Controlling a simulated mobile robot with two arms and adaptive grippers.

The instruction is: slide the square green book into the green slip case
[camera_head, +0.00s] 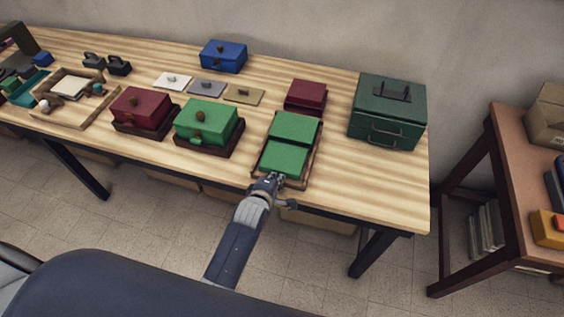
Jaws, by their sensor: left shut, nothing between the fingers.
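Two green pieces lie in line in a shallow brown wooden tray (315,153) near the table's front edge. The nearer one, which looks like the square green book (283,159), lies flat at the tray's front end. The farther one, which looks like the green slip case (294,128), lies behind it, and the two meet or nearly meet. I cannot tell whether any of the book is inside. My left gripper (275,178) is shut and empty, at the book's front edge; I cannot tell if it touches. My right gripper is not in view.
A green lidded box (208,122) and a red one (141,107) stand left of the tray. A dark red block (306,95) is behind it, and a large dark green case (388,112) stands right. Bare wood lies between the tray and the table's right end.

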